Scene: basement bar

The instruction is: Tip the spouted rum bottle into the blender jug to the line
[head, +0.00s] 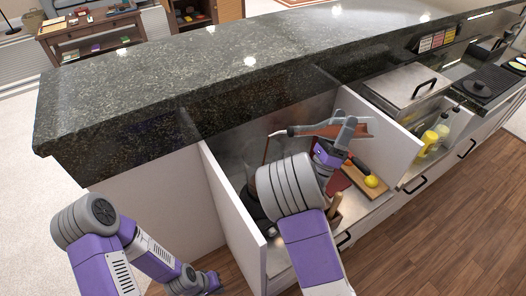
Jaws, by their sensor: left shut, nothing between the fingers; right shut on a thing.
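The rum bottle (362,130) is tipped almost flat, its reddish-brown body to the right and its spout to the left. My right gripper (340,130) is shut on it above the counter recess. A thin brown stream (266,150) runs down from the spout. The clear blender jug (252,152) is faint below the spout, in the recess behind the cabinet panel. My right arm hides much of it, and I cannot make out its line or the liquid level. My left gripper (212,282) is low at the bottom, shut and empty, away from the bottle and jug.
A cutting board (379,191) with a lemon (371,181) lies right of my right arm. White panels (232,215) stand on both sides of the recess. The dark granite counter (200,85) behind is bare.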

